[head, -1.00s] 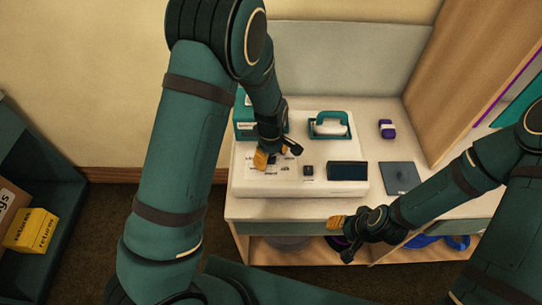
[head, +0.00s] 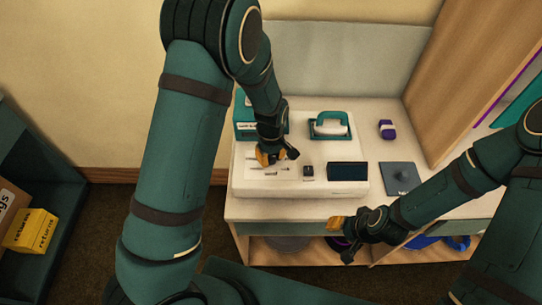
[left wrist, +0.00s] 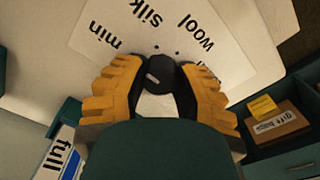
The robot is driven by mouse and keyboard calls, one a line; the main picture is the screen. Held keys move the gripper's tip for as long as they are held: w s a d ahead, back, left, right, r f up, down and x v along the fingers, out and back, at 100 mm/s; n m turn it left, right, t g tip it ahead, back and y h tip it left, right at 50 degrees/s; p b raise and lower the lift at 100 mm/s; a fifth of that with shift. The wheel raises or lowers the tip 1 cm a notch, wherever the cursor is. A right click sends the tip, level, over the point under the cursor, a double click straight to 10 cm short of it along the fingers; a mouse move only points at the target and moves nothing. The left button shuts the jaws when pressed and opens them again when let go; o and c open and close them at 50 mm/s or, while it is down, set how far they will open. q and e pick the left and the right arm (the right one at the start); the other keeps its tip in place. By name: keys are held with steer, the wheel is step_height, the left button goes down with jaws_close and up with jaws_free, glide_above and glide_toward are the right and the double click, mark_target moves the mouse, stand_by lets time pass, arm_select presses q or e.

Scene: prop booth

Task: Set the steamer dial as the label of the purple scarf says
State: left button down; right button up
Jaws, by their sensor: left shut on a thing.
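The steamer's white panel (head: 300,188) lies on the counter in the head view. My left gripper (head: 277,157) is over the printed dial area at its left. In the left wrist view, my left gripper (left wrist: 160,88) is shut on the dark round dial knob (left wrist: 160,68), which has a short light mark. The words "min", "silk" and "wool" show around it; another word is partly hidden. I cannot tell which word the mark points to. A small folded purple thing, probably the scarf (head: 387,129), has a white label too small to read. My right gripper (head: 342,240) looks open and empty before the counter.
A small black button (head: 308,171) and a dark display (head: 347,171) sit right of the dial. A teal-handled item (head: 331,125) stands behind them, a teal box (head: 246,130) at back left. A grey plate (head: 400,178) lies right.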

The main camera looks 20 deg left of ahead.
arm_select(q)
steer(key=m, duration=0.4)
steer(key=shift+f+m, duration=0.1)
steer(key=shift+m, duration=0.2)
steer(key=m+b, duration=0.1)
steer(key=m, duration=0.2)
steer(key=shift+m, duration=0.3)
steer(key=m, duration=0.3)
steer(key=shift+m+b, duration=0.3)
steer(key=shift+b, duration=0.05)
steer(key=m, duration=0.3)
steer(key=shift+s+m, duration=0.1)
steer(key=shift+m, duration=0.2)
steer(key=m, duration=0.5)
steer(key=shift+m, duration=0.3)
steer(key=m, duration=0.2)
steer(key=shift+m, duration=0.3)
steer(key=shift+m+p, duration=0.4)
steer(key=shift+m, duration=1.5)
